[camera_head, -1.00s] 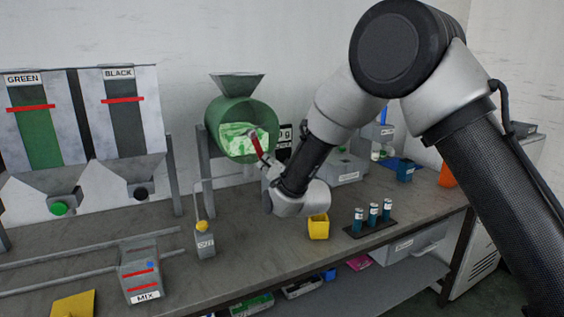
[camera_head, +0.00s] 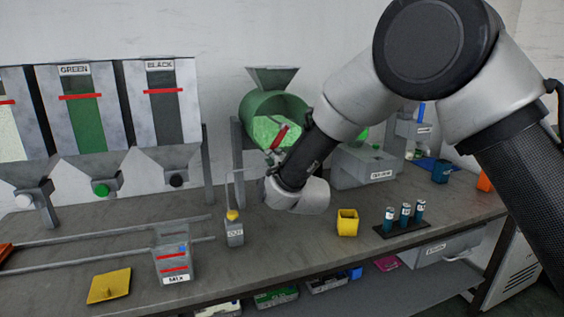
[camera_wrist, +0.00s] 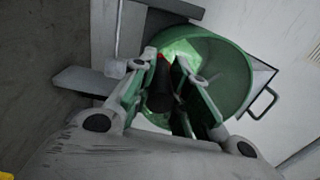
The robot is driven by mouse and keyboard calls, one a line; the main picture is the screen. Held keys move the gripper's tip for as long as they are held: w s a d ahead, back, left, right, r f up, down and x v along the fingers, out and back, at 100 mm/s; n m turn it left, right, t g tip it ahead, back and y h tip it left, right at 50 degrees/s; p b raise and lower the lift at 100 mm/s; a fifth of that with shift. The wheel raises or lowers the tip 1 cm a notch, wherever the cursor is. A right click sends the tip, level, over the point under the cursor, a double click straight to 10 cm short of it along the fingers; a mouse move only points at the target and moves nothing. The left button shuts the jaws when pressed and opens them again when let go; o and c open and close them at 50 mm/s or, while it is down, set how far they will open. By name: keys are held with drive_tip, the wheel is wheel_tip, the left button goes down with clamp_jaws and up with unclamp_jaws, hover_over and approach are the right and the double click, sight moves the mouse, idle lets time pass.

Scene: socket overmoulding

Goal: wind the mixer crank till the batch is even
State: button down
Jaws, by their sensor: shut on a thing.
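The mixer is a green drum (camera_head: 262,106) with a grey hopper on top, at the back of the bench in the head view. Its open front shows a light green batch (camera_head: 264,130); patches vary in brightness, so evenness is hard to judge. The red crank arm (camera_head: 280,137) crosses the drum's front, tilted with its upper end to the right. My gripper (camera_head: 274,160) is at the crank's lower end. In the wrist view my gripper (camera_wrist: 168,78) is shut on the dark crank handle (camera_wrist: 160,92), in front of the green drum (camera_wrist: 232,75). Its fingers partly hide the batch.
Green and black hoppers (camera_head: 75,105) stand left of the mixer. A MIX box (camera_head: 173,262) sits by the rails, with a yellow plate (camera_head: 108,286) beside it.

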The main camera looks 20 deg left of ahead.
drive_tip(key=s+a+r+m, duration=0.2)
drive_tip(key=a+r+m, duration=0.1)
drive_tip(key=r+m, duration=0.4)
drive_tip(key=shift+r+m, duration=0.15)
drive_tip(key=shift+m, duration=0.65)
drive_tip(key=shift+a+r, duration=0.1)
drive_tip(key=c, duration=1.3)
unclamp_jaws()
drive_tip(key=shift+c, duration=0.2)
drive_tip(key=shift+f, duration=0.25)
drive_tip(key=shift+s, duration=0.1)
drive_tip(key=v, duration=1.2)
